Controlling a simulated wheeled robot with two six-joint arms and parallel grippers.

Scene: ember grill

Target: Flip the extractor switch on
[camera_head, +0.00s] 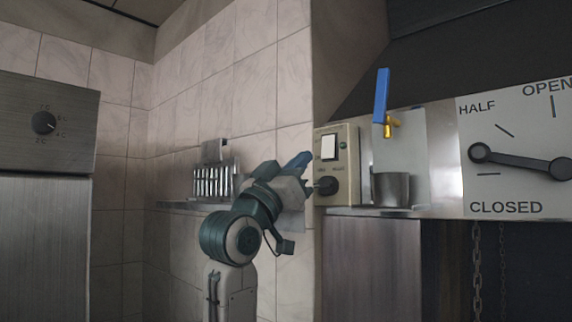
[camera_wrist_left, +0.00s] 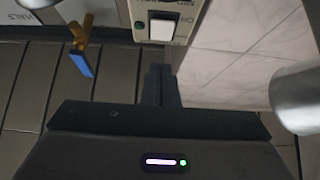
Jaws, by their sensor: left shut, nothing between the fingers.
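The extractor switch (camera_head: 329,147) is a white rocker on a beige control box (camera_head: 346,160) on the wall, with a dark knob (camera_head: 327,186) below it. The switch also shows at the top of the left wrist view (camera_wrist_left: 162,30). My left gripper (camera_head: 305,163) is just left of the box in the head view, its fingers shut and empty. In the left wrist view my fingertips (camera_wrist_left: 160,70) point at the switch with a small gap in the picture; I cannot tell whether they touch the box. The rocker's on or off position is unclear. My right gripper is not in view.
A brass valve with a blue handle (camera_head: 381,96) and a metal cup (camera_head: 391,188) are right of the box. A damper dial with a dark lever (camera_head: 522,160) is farther right. A rack on a wall shelf (camera_head: 212,182) stands behind my left arm.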

